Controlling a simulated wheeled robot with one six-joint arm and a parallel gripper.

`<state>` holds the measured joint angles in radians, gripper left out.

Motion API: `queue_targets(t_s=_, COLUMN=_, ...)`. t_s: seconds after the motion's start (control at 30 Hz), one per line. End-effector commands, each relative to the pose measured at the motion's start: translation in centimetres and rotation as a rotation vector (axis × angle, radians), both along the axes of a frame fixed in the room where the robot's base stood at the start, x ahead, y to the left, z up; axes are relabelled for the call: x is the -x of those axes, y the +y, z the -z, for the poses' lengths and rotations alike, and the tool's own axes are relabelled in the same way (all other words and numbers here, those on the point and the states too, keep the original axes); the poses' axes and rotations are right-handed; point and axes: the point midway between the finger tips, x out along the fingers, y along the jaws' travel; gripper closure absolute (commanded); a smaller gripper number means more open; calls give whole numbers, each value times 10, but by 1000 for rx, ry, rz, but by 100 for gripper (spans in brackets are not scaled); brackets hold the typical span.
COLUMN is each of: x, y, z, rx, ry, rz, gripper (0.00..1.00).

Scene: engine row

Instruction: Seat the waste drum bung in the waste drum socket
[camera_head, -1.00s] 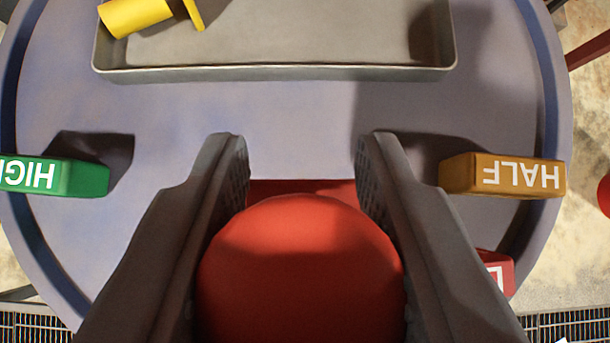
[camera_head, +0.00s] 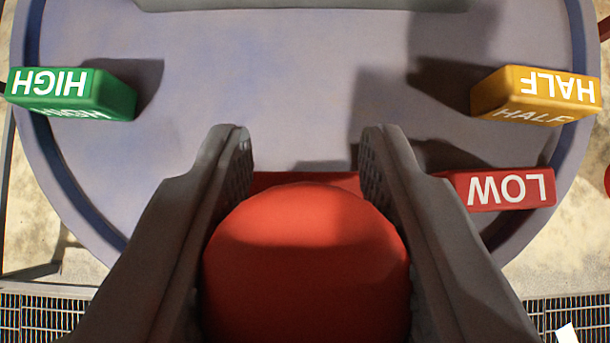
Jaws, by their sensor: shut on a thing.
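My gripper (camera_head: 305,160) is shut on a red, round-topped thing, which I take to be the waste drum bung (camera_head: 306,260). It sits between the two dark fingers at the bottom middle of the view. A flatter red part of it shows behind the round top. It is held over the near part of a round blue-grey top with a raised rim (camera_head: 75,205). Its underside is hidden, so I cannot tell whether it touches anything. I do not see the waste drum socket.
A green HIGH block (camera_head: 75,92) stands at the left. An orange HALF block (camera_head: 535,95) and a red LOW block (camera_head: 500,188) stand at the right, LOW close to my right finger. A metal tray edge (camera_head: 300,4) shows at the top. The middle is clear.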

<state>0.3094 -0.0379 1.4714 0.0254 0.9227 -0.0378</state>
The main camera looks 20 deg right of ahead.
Motion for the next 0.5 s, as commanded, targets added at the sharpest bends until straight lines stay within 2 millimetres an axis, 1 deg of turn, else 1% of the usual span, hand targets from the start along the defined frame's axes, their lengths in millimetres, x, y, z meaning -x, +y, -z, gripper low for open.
queue_targets(t_s=0.5, x=0, y=0, z=25, rx=0, ry=-1, rz=0, gripper=93)
